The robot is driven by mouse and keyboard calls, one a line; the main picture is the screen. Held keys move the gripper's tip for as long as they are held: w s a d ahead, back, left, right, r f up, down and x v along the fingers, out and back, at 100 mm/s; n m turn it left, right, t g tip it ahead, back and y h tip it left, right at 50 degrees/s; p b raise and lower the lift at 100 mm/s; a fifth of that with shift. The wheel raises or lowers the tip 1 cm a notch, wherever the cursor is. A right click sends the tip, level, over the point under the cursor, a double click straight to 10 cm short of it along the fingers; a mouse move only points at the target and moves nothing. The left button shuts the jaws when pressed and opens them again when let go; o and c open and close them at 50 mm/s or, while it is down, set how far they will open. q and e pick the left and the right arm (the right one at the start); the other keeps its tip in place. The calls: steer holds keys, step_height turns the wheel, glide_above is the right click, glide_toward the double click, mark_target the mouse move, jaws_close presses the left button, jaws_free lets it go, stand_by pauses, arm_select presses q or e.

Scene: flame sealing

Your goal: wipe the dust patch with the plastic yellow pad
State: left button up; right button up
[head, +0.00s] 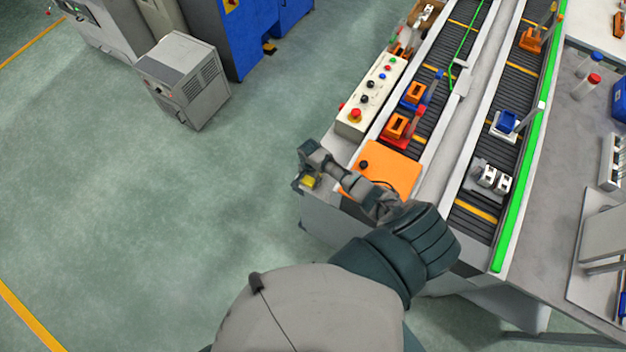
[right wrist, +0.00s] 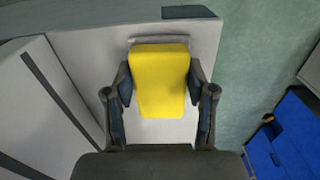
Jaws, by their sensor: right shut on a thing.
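The yellow pad (right wrist: 160,80) sits between the two fingers of my right gripper (right wrist: 160,88) in the right wrist view, with a finger against each side. The gripper is shut on it. In the head view the pad (head: 309,182) is a small yellow patch beneath my right gripper (head: 308,178), at the near left corner of the conveyor bench. A pale surface (right wrist: 85,75) lies under and around the pad in the wrist view; I cannot tell whether the pad touches it. I cannot make out the dust patch in either view. My left gripper is not in view.
An orange plate (head: 392,170) lies just right of the gripper. A white control box (head: 372,95) with buttons stands behind it. Conveyor lanes (head: 480,205) carrying several fixtures run along the right. Open green floor (head: 150,220) lies to the left, with a grey cabinet (head: 185,85) farther back.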

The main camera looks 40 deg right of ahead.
step_height(320, 180, up, 2)
steer(key=shift+r+p, duration=0.2)
steer(key=shift+p, duration=0.6)
steer(key=shift+r, duration=1.85)
steer(key=shift+r, duration=1.5)
